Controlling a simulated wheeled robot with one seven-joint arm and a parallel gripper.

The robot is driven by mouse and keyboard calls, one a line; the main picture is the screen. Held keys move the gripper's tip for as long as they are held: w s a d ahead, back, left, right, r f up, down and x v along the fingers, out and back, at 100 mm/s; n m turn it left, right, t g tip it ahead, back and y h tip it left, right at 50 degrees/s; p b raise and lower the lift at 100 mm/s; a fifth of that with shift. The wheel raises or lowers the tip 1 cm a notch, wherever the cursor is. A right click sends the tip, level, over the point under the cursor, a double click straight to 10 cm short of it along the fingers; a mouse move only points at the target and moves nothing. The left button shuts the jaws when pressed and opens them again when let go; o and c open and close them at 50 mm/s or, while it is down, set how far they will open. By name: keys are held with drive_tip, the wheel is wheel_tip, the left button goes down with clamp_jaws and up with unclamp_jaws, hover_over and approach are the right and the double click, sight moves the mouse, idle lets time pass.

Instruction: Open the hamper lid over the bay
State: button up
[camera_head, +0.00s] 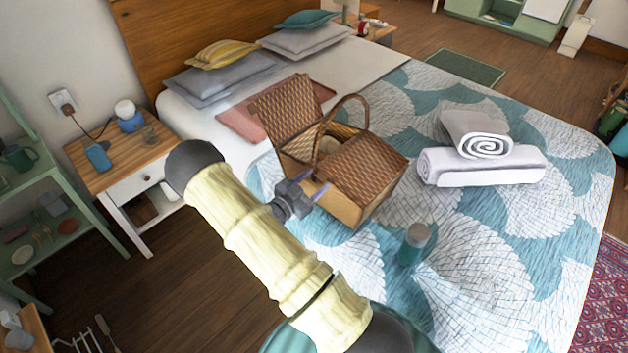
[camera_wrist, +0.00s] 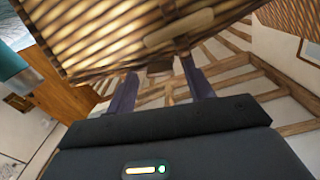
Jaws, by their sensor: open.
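A woven wicker hamper (camera_head: 345,207) with a tall arched handle (camera_head: 345,105) stands on the bed. Its left lid (camera_head: 278,112) stands raised and leans back. Its right lid (camera_head: 368,165) lies over the right half, roughly level. The opening between them shows something pale inside. My gripper (camera_head: 318,191) is at the hamper's near left side, by the front edge, its jaws apart. In the wrist view, a woven panel (camera_wrist: 110,35) with a wooden pull (camera_wrist: 180,27) fills the top, just beyond my open fingers (camera_wrist: 160,88). Contact is hard to tell, and nothing is seen between the fingers.
Rolled white towels (camera_head: 480,165) lie right of the hamper. A teal bottle (camera_head: 414,243) stands on the bedcover in front of it. Pillows (camera_head: 220,75) are behind. A nightstand (camera_head: 125,155) and a green shelf (camera_head: 50,190) stand at left.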

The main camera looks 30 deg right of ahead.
drive_tip(key=shift+w+d, duration=0.1)
drive_tip(key=shift+d, duration=0.05)
clamp_jaws()
drive_tip(key=shift+r, duration=0.1)
